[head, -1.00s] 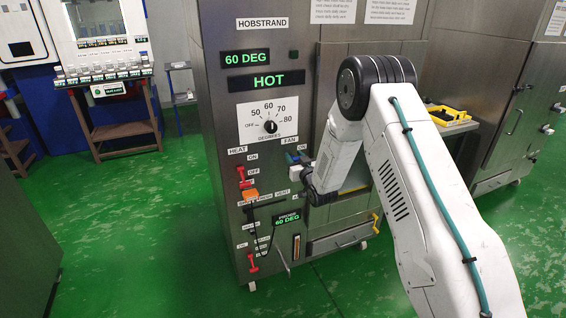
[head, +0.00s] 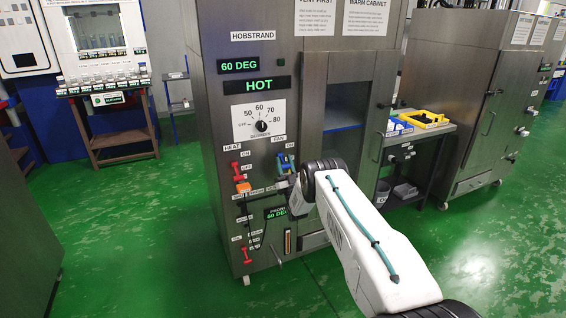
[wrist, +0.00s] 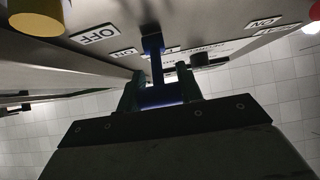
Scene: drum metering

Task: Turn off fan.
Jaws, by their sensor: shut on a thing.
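The fan switch is a blue lever (head: 280,161) under the FAN label, on the front panel of the steel HOBSTRAND cabinet (head: 217,120). In the wrist view the blue lever (wrist: 156,62) stands out from the panel between my two dark green fingers. My gripper (wrist: 159,92) is shut on it. An OFF label (wrist: 95,35) is to the left and an ON label (wrist: 262,21) to the right in that view. In the head view my gripper (head: 286,168) is at the lever, partly hidden by my wrist. The lever's exact setting is hard to tell.
Green floor is clear in front.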

